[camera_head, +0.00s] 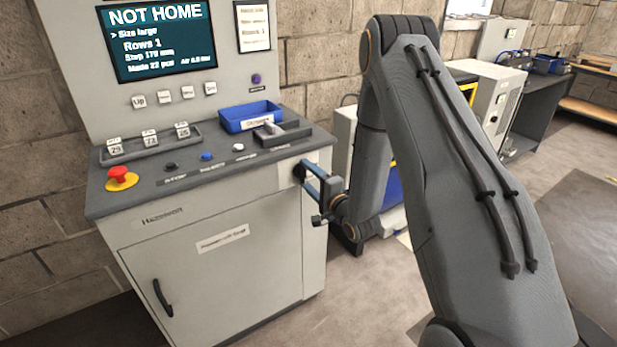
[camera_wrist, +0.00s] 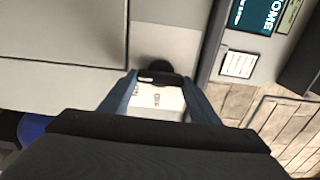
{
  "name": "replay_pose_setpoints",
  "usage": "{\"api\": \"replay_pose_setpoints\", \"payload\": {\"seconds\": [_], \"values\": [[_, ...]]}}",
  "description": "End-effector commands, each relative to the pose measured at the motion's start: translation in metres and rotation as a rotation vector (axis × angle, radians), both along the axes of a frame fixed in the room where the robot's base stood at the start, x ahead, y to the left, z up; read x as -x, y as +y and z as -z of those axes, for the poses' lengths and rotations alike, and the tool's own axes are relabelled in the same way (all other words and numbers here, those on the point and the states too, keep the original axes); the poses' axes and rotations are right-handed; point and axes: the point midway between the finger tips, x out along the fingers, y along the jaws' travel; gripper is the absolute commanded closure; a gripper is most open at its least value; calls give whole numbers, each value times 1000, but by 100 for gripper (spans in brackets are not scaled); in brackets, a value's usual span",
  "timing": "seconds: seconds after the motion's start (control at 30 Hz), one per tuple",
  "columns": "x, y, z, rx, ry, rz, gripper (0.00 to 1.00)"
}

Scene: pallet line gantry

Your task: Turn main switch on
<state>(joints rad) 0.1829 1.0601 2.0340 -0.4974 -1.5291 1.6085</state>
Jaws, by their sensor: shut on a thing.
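The main switch (camera_head: 299,171) is a dark knob on the right side of the grey control cabinet (camera_head: 215,270), just below the console top. It also shows in the wrist view (camera_wrist: 158,78), with a white marked plate beside it; the marks are too small to read. My gripper (camera_head: 310,178) is at the cabinet's side, its blue fingers shut on the switch. In the wrist view, the two blue fingers (camera_wrist: 158,92) stand on either side of the knob. The fingers partly hide the switch, and I cannot tell its turned position.
The console has a lit screen (camera_head: 157,40) reading "NOT HOME", a red stop button (camera_head: 121,178), small buttons and a blue tray (camera_head: 250,116). A light grey cabinet (camera_head: 487,100) stands behind my arm. Floor is clear in front of the console.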

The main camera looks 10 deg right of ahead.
Motion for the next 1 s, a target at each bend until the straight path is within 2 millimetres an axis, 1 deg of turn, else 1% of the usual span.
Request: {"api": "replay_pose_setpoints", "payload": {"seconds": [0.27,0.3,0.37,0.4,0.67,0.77,0.87,1.0], "values": [[1,0,1,-2,3,1,66],[1,0,1,-2,3,1,39],[1,0,1,-2,3,1,29],[1,0,1,-1,3,1,25],[1,0,0,-1,1,0,25],[5,-2,1,-1,1,0,25],[16,-6,1,1,2,2,25],[39,-14,2,-1,4,3,25]]}}
